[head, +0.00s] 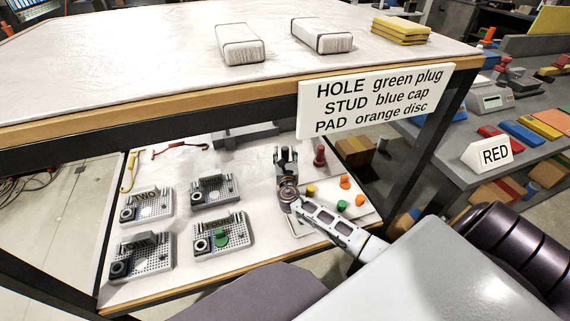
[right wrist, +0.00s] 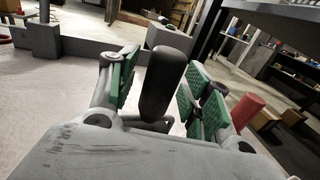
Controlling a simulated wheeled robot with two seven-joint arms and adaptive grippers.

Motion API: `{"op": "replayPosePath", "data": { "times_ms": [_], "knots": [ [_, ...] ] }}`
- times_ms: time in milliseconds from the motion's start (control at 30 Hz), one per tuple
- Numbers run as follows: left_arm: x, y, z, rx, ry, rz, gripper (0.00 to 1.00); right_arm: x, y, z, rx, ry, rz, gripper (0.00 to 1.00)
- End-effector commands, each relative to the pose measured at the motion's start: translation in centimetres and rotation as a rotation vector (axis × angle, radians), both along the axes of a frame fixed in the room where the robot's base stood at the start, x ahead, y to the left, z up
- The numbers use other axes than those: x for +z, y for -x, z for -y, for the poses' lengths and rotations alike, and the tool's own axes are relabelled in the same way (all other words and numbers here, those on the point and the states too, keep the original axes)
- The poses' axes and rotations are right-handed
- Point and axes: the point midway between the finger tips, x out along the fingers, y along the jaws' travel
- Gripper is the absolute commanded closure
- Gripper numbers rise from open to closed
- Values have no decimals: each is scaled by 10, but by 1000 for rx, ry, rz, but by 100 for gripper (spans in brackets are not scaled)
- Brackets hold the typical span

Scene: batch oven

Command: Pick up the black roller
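The black roller (right wrist: 166,85) stands upright between the two green-padded fingers of my right gripper (right wrist: 160,88) in the right wrist view. A gap shows between the roller and the left pad; on the right side the roller is close to the pad, and I cannot tell if they touch. The fingers look open around it. In the head view my right gripper (head: 286,156) is over the lower shelf, and the roller is small and dark between its fingers. My left gripper is out of view.
A red roller (head: 319,157) stands to the right, also in the right wrist view (right wrist: 243,112). Several grey fixture plates (head: 210,190) are on the lower shelf (head: 200,278). A tray (head: 345,222) holds small coloured parts. The upper tabletop (head: 130,60) and a sign (head: 370,100) overhang the shelf.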

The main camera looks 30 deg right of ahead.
Motion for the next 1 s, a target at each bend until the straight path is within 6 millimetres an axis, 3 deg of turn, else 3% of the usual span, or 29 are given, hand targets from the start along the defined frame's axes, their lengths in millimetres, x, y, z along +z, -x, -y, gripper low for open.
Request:
{"op": "replayPosePath", "data": {
  "times_ms": [67, 333, 1000],
  "knots": [
    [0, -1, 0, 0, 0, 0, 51, 0, 0, 0, 0, 0, 0, 65],
    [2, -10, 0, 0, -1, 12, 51, 0, 0, 0, 0, 0, 0, 100],
    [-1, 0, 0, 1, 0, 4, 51, 6, 0, 0, 0, 0, 1, 100]
  ]
}}
